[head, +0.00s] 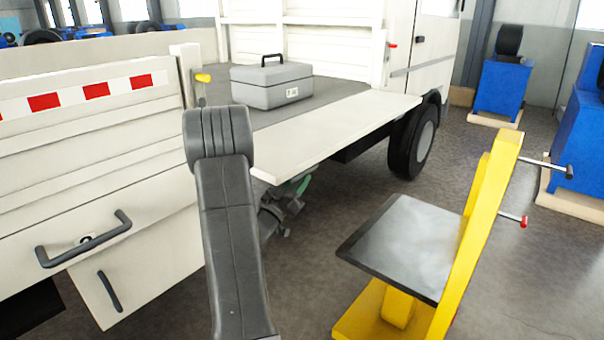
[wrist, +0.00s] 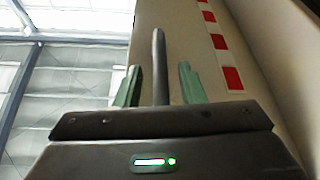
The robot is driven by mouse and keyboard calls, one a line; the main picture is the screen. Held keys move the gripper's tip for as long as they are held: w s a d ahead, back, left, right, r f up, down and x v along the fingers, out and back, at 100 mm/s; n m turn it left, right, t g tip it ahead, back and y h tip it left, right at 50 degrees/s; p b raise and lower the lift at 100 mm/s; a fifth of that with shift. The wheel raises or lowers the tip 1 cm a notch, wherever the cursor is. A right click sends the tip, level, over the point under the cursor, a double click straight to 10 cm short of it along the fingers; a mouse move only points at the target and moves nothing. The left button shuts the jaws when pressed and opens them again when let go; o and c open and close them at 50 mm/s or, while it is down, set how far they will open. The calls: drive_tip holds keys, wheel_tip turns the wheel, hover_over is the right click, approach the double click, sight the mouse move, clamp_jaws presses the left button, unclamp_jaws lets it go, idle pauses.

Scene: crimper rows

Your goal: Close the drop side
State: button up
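The drop side (head: 345,125) is a long white panel that lies folded down, about level with the truck bed (head: 250,117). In the wrist view, a beige panel with red and white marks (wrist: 195,65) rises close above my gripper; it looks like the drop side's outer face. My gripper (head: 298,184) is under the panel's near edge, partly hidden. In the wrist view, my gripper (wrist: 159,85) is open, with a dark bar (wrist: 159,60) between its green fingers. Gaps show on both sides of the bar.
A grey case (head: 272,85) lies on the bed. A yellow latch (head: 203,77) and a red latch (head: 392,44) are on the posts. A closed striped panel (head: 90,110) stands left. A yellow stand (head: 480,230) with a dark plate is at right. Open floor lies between it and the truck.

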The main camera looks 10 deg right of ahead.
drive_tip(key=shift+x, duration=1.35)
clamp_jaws()
